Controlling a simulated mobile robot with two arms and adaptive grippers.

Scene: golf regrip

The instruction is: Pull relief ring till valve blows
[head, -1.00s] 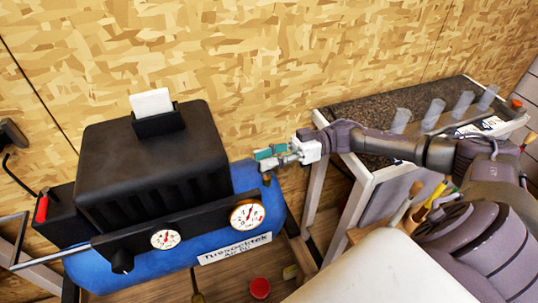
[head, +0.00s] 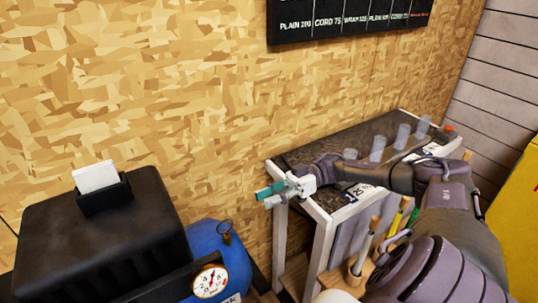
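The blue compressor tank (head: 232,262) is at the lower left, partly cut off by the bottom edge. A small brass relief valve with its ring (head: 224,230) stands on top of the tank's right end. A round white gauge (head: 210,281) with a red needle sits on the black panel in front. My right gripper (head: 264,194) is up and to the right of the ring, apart from it, with teal fingertips pointing left. Whether its fingers are apart is too small to tell. My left gripper is out of view.
A black compressor housing (head: 95,240) holds a white card (head: 95,177) at the left. A bench (head: 300,156) with several clear cups stands at the right against the chipboard wall (head: 150,80). A holder with handled tools (head: 360,270) is below my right arm.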

